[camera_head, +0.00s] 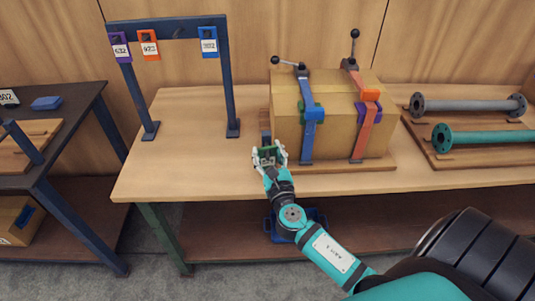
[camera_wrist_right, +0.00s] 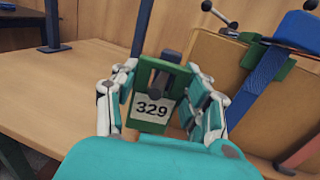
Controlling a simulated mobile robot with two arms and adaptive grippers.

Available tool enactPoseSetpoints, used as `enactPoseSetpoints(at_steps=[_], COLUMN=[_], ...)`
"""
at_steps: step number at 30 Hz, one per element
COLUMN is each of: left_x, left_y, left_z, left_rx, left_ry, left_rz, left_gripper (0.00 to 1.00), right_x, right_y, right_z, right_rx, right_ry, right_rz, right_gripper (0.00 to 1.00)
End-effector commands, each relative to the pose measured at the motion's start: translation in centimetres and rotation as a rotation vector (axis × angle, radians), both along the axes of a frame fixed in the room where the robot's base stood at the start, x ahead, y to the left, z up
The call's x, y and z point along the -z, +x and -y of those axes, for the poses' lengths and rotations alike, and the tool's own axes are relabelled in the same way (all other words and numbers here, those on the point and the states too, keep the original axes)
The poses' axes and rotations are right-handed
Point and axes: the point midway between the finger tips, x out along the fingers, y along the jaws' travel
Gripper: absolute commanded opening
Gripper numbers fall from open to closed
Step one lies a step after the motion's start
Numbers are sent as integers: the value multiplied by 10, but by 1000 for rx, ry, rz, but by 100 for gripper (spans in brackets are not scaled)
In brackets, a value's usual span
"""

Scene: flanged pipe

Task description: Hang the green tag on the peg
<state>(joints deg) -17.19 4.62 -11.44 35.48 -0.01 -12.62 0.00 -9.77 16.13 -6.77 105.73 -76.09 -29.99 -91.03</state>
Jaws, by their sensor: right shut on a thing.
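The green tag (camera_wrist_right: 151,112) shows in the right wrist view with the number 329 on its white label. My right gripper (camera_wrist_right: 160,100) is shut on it, one finger at each side. A dark blue rack (camera_head: 165,28) carries purple (camera_head: 120,47), orange (camera_head: 149,45) and blue (camera_head: 208,42) tags. Its pegs are not clearly visible.
A cardboard box (camera_head: 335,142) with blue and orange straps stands right of my gripper, with lever handles on top. Grey (camera_head: 465,104) and green (camera_head: 485,137) flanged pipes lie farther right. The table (camera_head: 190,165) is clear below and right of the rack.

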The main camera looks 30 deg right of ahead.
Motion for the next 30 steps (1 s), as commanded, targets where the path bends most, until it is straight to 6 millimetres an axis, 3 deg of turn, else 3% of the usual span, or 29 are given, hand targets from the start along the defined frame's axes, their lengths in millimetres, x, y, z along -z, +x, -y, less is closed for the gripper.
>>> enactPoseSetpoints(at_steps=[14,15,21,30], left_x=[0,0,0,0], left_y=[0,0,0,0], left_z=[0,1,1,1], left_rx=[1,1,1,1], left_ry=[-1,-1,-1,-1], left_rz=[0,0,1,1], left_gripper=[0,0,0,0], right_x=[0,0,0,0], right_y=[0,0,0,0], right_z=[0,0,0,0], right_rx=[0,0,0,0], right_ry=[0,0,0,0], right_rz=[0,0,0,-1], right_gripper=[24,47,73,73])
